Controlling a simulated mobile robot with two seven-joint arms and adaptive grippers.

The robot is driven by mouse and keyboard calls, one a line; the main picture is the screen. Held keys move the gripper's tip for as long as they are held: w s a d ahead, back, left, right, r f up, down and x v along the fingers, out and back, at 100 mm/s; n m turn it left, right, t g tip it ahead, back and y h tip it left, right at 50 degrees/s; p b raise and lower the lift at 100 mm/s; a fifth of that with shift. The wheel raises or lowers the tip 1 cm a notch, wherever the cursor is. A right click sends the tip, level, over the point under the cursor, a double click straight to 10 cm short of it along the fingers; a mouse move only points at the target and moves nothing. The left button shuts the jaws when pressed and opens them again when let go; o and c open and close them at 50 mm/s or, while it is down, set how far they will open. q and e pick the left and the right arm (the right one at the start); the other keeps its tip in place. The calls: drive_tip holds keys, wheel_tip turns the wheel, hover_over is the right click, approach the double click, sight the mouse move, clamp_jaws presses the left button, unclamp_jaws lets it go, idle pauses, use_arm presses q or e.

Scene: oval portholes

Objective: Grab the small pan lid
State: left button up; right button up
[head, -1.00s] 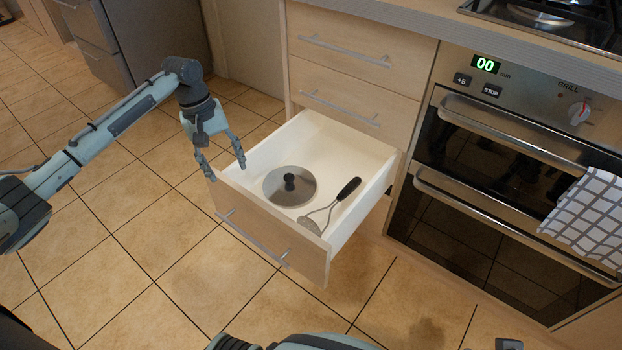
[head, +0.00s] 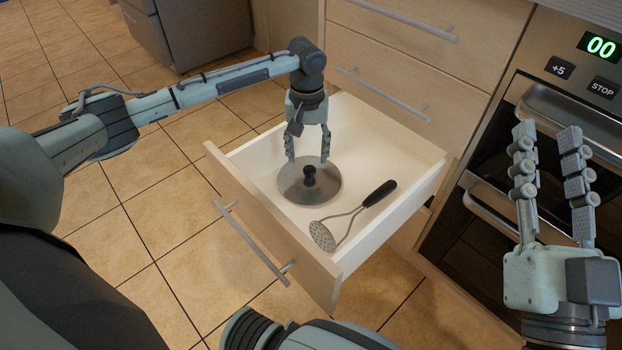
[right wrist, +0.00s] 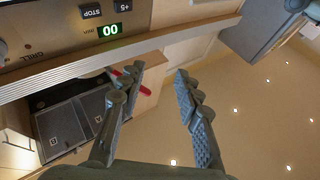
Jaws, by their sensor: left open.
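The small pan lid (head: 325,193) is a round grey metal disc with a black knob (head: 309,176). It lies flat in the open drawer (head: 425,165), toward its left side in the head view. My left gripper (head: 308,160) is open, pointing down over the lid. Its fingers are spread above the far part of the lid, close to the knob; I cannot tell whether they touch the lid. My right gripper (head: 552,135) is raised in front of the oven, open and empty. In the right wrist view its fingers (right wrist: 160,80) are apart with nothing between them.
A masher (head: 324,236) with a black handle lies in the drawer right of the lid. The drawer front (head: 262,220) stands toward me. The oven (head: 480,215) with its handles is at the right. Tiled floor (head: 185,265) is clear left of the drawer.

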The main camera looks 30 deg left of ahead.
sight(309, 169)
use_arm(q)
drive_tip(key=f, duration=0.1)
drive_tip(key=f+b, duration=0.1)
drive_tip(key=f, duration=0.2)
drive_tip(key=shift+w+d, duration=0.1)
drive_tip(key=shift+w, duration=0.15)
drive_tip(key=shift+f+b, duration=0.3)
drive_tip(key=shift+f, duration=0.3)
use_arm(e)
drive_tip(key=r+t, duration=0.1)
drive_tip(key=s+d+r+t, duration=0.1)
drive_tip(key=r+t, duration=0.1)
drive_tip(key=shift+s+d+r+y, duration=0.15)
drive_tip(key=shift+s+y, duration=0.1)
drive_tip(key=shift+y, duration=0.05)
use_arm(q)
drive_tip(key=shift+c, duration=0.2)
clamp_jaws()
